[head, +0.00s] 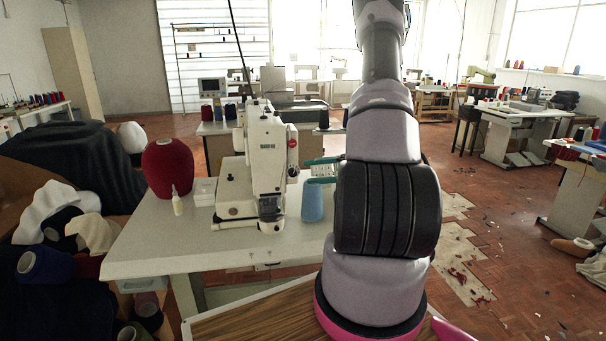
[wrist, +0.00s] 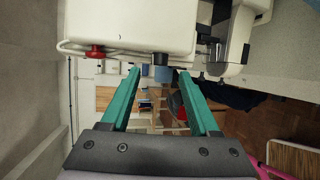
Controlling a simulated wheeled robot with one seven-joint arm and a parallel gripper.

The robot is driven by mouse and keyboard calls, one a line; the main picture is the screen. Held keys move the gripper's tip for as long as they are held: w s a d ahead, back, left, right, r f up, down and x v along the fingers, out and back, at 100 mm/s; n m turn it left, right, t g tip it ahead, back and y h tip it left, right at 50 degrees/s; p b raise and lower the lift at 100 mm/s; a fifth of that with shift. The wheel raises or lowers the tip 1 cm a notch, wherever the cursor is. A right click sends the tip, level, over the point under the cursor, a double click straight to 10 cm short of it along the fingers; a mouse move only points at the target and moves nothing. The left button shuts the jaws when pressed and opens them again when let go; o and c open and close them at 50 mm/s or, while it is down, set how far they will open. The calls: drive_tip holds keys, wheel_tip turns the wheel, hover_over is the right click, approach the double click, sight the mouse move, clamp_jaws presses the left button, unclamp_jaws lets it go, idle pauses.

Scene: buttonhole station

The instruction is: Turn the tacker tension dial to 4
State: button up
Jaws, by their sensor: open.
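The cream tacker (head: 262,150) stands on the white table, its head facing right toward my arm. A small dark knob (head: 292,169) sits low on that face and looks like the tension dial; its marks are too small to read. In the wrist view, the tacker body (wrist: 125,25) fills the top, and a dark round knob (wrist: 161,60) sticks out from it. My gripper (head: 308,171) has teal fingers, open and empty, pointing at the tacker. In the wrist view, the fingertips (wrist: 159,70) lie on either side of the knob, with gaps; I cannot tell the depth between them.
A blue thread cone (head: 313,203) stands under my fingers on the table (head: 150,245). A large dark red cone (head: 167,168), a small bottle (head: 177,201) and a white box (head: 205,191) stand left of the tacker.

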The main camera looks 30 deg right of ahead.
sight(295, 174)
drive_tip(key=v, duration=0.6)
drive_tip(key=w+a+y, duration=0.1)
drive_tip(key=w+a, duration=0.1)
drive_tip(key=w+a+f+m+t, duration=0.1)
drive_tip(key=w+a, duration=0.1)
drive_tip(key=a, duration=0.1)
drive_tip(key=w+a+f+t+y, duration=0.1)
drive_tip(key=w+a, duration=0.1)
drive_tip(key=a, duration=0.1)
drive_tip(key=shift+w+a+f+m+y, duration=0.1)
drive_tip(key=shift+w+f+m+y, duration=0.1)
drive_tip(key=shift+f+m+y, duration=0.1)
clamp_jaws()
idle(0.5)
